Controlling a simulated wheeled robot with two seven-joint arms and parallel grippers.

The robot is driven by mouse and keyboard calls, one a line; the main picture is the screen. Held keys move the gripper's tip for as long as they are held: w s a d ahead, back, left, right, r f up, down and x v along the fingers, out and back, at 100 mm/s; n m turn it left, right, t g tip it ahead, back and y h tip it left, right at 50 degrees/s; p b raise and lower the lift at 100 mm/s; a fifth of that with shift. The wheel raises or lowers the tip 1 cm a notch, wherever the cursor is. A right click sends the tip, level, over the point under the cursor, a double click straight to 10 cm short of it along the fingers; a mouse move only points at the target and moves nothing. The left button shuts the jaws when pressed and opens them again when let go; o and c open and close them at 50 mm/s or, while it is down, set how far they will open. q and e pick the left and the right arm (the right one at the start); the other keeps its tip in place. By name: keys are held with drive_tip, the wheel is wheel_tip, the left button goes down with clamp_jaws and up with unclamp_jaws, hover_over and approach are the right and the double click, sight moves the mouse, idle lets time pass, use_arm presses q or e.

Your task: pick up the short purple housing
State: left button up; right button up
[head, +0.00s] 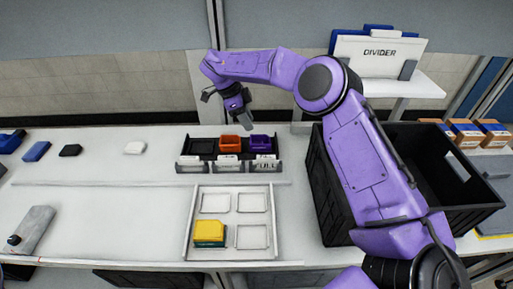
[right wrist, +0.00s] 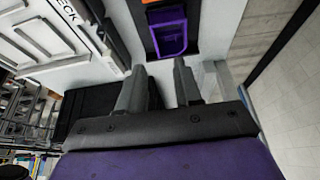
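The short purple housing (head: 262,142) sits in the right part of a black holder behind white labels, beside an orange housing (head: 230,143). In the right wrist view, the purple housing (right wrist: 170,38) shows as an open box just beyond my fingertips. My right gripper (head: 240,108) hangs above and behind the holder, apart from the housing. In the right wrist view, its two fingers (right wrist: 158,78) are spread with nothing between them. My left gripper is out of view.
A white tray (head: 188,225) in front has several square places, with a yellow and green block (head: 209,233) in one. A large black crate (head: 330,195) stands to the right. Small blue, black and white parts lie far left. The table's left middle is clear.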

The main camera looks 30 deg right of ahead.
drive_tip(key=p, duration=0.4)
hover_over(259, 142)
drive_tip(key=s+a, duration=0.3)
drive_tip(key=s, duration=0.1)
drive_tip(key=f, duration=0.8)
drive_tip(key=shift+w+f, duration=0.2)
drive_tip(key=shift+f, duration=0.1)
drive_tip(key=shift+s+d+f, duration=0.1)
drive_tip(key=shift+d+f, duration=0.15)
drive_tip(key=shift+f, duration=0.2)
clamp_jaws()
